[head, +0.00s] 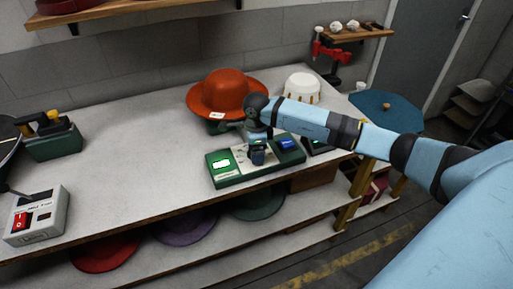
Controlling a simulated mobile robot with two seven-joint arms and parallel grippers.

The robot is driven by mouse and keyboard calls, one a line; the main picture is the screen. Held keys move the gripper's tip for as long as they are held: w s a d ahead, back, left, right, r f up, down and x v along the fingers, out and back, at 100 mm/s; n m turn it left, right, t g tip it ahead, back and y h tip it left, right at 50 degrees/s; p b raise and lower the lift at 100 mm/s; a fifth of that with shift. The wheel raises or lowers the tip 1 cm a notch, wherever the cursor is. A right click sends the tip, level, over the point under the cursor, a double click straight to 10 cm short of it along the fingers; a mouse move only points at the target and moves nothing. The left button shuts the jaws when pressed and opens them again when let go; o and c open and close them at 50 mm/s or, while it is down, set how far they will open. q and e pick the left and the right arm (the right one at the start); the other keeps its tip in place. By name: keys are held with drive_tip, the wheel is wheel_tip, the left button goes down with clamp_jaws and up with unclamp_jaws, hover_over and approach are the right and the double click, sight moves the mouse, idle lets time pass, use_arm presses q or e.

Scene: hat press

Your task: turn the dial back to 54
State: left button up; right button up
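A green control box (228,178) with a pale top panel lies near the front edge of the bench. It has a lit display (221,163) at its left end and a blue part (287,144) toward its right. My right gripper (258,158) comes down over the middle of the box. Its dark fingertips are at or just above the panel. The dial is not clearly visible; the gripper covers that part of the panel. I cannot tell whether the fingers touch anything or how far apart they are. My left gripper is out of view.
An orange hat (224,92) stands behind the box, with a white block (302,87) to its right. A grey switch box (38,216) with a red switch is at the front left. Hats lie on the shelf below. The bench between the boxes is clear.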

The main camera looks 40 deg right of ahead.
drive_tip(key=shift+c, duration=0.5)
drive_tip(key=c, duration=0.8)
